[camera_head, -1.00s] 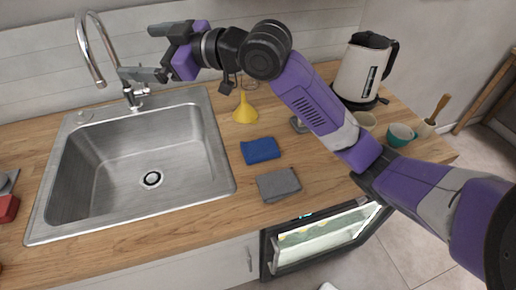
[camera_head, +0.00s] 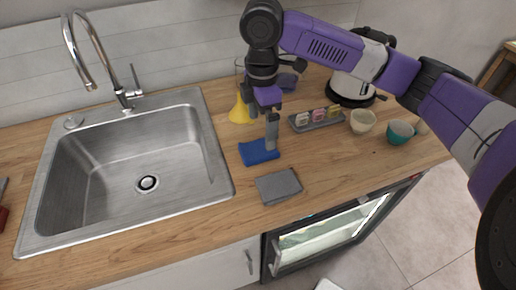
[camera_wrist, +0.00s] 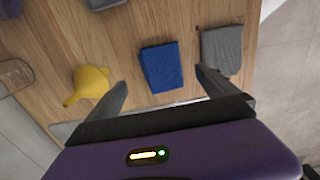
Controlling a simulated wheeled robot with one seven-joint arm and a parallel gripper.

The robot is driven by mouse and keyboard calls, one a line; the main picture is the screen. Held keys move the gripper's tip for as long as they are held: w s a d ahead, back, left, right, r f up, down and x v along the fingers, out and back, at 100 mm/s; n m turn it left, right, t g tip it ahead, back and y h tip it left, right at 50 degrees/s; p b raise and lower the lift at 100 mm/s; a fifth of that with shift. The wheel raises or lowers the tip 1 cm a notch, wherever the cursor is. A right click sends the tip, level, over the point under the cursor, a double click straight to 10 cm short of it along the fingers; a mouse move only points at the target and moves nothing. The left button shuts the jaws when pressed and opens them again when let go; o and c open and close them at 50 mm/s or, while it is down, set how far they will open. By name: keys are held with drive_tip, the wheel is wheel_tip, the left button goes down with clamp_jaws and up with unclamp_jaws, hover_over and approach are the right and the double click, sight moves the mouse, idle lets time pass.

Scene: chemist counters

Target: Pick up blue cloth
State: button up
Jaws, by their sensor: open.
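The blue cloth (camera_head: 257,153) lies folded on the wooden counter, right of the sink. In the wrist view the blue cloth (camera_wrist: 161,67) lies flat ahead of the space between my fingers. My gripper (camera_head: 271,132) points down just above the far right part of the cloth, and one finger overlaps it in the head view. In the wrist view my gripper (camera_wrist: 163,84) has its two fingers spread wide with nothing between them. I cannot tell whether a fingertip touches the cloth.
A grey cloth (camera_head: 279,186) lies close in front of the blue one. A yellow funnel (camera_head: 239,112) stands behind it. A tray of small packets (camera_head: 316,119), a cream cup (camera_head: 362,121) and a teal cup (camera_head: 400,132) are to the right. The sink (camera_head: 130,170) is left.

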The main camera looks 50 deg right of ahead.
sight(262, 146)
drive_tip(key=shift+s+f+p, duration=0.1)
drive_tip(key=shift+f+p, duration=0.2)
drive_tip(key=shift+f, duration=3.3)
drive_tip(key=c, duration=1.5)
wheel_tip(262, 146, up, 20)
drive_tip(key=shift+r, duration=0.1)
